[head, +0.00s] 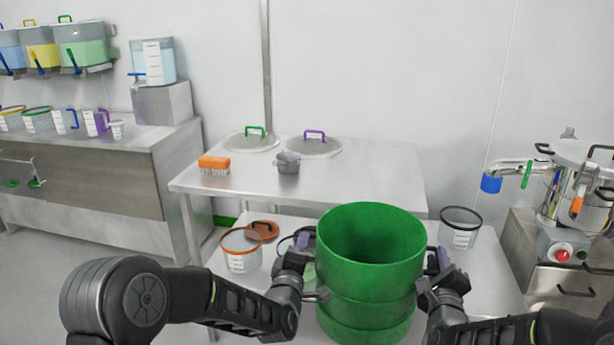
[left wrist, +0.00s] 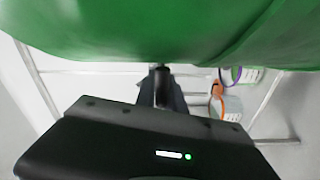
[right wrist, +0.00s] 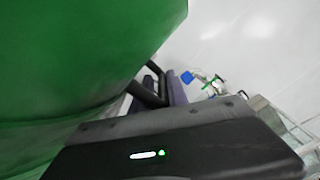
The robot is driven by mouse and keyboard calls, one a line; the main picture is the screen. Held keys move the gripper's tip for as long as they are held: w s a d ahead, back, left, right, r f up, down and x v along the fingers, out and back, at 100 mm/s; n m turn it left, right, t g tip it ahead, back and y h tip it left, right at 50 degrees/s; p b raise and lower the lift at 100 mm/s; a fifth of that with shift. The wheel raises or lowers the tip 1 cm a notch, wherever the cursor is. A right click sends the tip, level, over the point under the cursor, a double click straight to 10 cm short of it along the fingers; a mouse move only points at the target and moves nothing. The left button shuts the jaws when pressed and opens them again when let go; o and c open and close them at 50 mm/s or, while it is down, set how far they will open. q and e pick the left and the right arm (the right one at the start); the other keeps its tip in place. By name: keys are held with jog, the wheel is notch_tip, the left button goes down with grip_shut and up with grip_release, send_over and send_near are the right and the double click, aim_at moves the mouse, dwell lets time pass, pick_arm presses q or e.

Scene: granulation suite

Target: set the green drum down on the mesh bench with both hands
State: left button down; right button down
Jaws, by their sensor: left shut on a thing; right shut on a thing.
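The green drum (head: 368,290) is open-topped, ribbed and upright, held between my two grippers in front of me. My left gripper (head: 304,248) is shut on the drum's left side, at a dark handle bar (left wrist: 162,85). My right gripper (head: 436,272) is shut on its right side, at another dark bar (right wrist: 148,90). The drum overlaps the low near bench (head: 480,290) in the head view. I cannot tell whether its base touches that bench. No mesh is clearly visible on the bench top. The drum fills much of both wrist views.
Orange-rimmed (head: 241,262) and black-rimmed (head: 459,230) beakers flank the drum on the near bench, with a brown lid (head: 263,229) beside the first. A higher steel table (head: 370,180) behind holds two lids, an orange brush (head: 214,165) and a grey cup (head: 287,162). Machinery (head: 570,190) stands right.

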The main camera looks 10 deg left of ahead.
notch_tip(320, 180, down, 11)
jog(key=b, duration=1)
jog(key=shift+d, duration=0.1)
